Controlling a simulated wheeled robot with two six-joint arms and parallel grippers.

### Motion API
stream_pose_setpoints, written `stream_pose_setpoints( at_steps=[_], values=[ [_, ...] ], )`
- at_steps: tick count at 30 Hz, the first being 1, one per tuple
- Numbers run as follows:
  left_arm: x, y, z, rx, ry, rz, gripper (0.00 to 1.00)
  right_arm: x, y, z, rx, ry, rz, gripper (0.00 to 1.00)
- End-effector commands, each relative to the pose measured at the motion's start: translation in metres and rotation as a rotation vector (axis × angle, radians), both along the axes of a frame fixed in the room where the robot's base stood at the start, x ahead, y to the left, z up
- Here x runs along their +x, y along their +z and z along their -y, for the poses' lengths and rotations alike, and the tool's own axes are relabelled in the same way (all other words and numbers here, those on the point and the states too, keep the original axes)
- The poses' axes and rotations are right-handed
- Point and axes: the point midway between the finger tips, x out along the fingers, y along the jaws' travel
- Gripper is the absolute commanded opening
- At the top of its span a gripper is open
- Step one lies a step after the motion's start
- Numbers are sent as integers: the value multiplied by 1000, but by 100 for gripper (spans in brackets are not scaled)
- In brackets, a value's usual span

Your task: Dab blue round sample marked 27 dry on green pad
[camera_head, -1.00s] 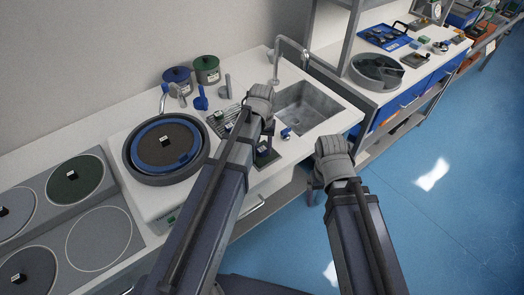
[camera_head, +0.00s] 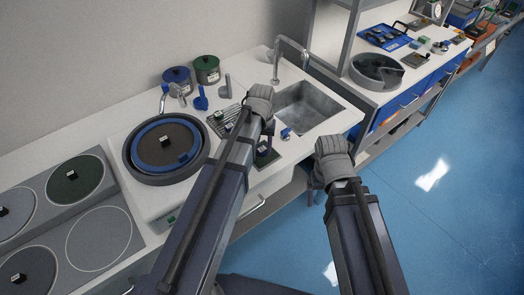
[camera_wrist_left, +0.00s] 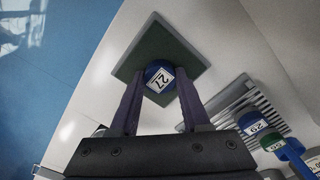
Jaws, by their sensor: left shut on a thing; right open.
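The blue round sample marked 27 (camera_wrist_left: 160,78) has a white label facing the left wrist camera. My left gripper (camera_wrist_left: 160,90) is shut on it, with a finger on each side. The square green pad (camera_wrist_left: 150,45) lies under the sample; whether they touch I cannot tell. In the head view the pad (camera_head: 268,158) shows at the counter's front edge, left of the sink, with my left gripper (camera_head: 265,147) over it and the sample hidden. My right gripper (camera_head: 314,188) hangs low in front of the counter, mostly hidden by its arm, and is open.
A slatted rack (camera_wrist_left: 245,103) is beside the pad, with a blue sample (camera_wrist_left: 252,122) and a green one (camera_wrist_left: 273,142) near it. The sink (camera_head: 308,107) is right of the pad. A round polishing machine (camera_head: 130,150) stands left. A small blue item (camera_head: 286,133) lies near the sink.

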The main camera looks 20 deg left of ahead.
Motion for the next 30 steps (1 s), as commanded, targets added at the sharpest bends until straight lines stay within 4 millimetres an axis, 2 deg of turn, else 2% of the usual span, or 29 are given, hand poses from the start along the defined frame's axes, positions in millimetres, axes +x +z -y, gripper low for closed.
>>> stream_pose_setpoints(
  at_steps=[25,30],
  values=[
    [0,0,0,0,0,-1,0,0,0,0,0,0,0,86],
    [0,5,0,0,0,-1,0,0,5,0,0,0,0,86]
  ],
)
